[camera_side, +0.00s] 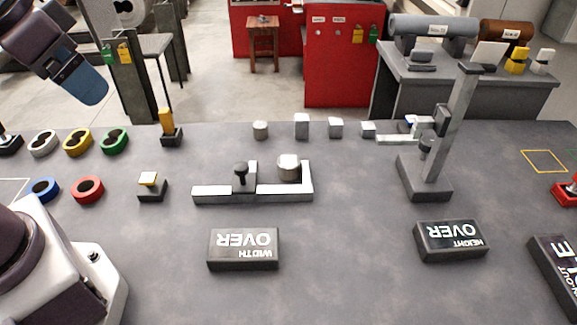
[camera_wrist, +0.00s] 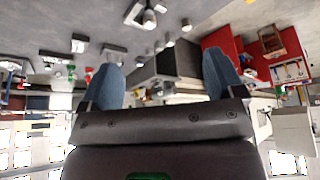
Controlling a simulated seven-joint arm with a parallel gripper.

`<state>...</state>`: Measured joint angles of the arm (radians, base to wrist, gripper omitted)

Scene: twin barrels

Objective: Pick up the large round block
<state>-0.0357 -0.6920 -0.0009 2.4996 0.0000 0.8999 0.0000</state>
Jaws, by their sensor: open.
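The large round block (camera_side: 288,168) is a grey metal cylinder standing upright in the width gauge (camera_side: 225,193), inside its right corner. A smaller round block (camera_side: 260,131) stands behind it on the table. My gripper (camera_side: 82,84) is high at the upper left in the side view, far from the large round block. In the wrist view my gripper (camera_wrist: 163,78) has its two blue fingers wide apart with nothing held between them. The wrist view is tilted and shows a round metal block (camera_wrist: 149,19) small near the top edge, apparently the large one.
Square blocks (camera_side: 302,127) stand along the back of the table. A tall height gauge (camera_side: 425,180) stands to the right. Coloured rings (camera_side: 87,190) and stamp-like pieces (camera_side: 152,188) lie left. Dark signs (camera_side: 243,250) lie in front. Grey table is clear between the gauges.

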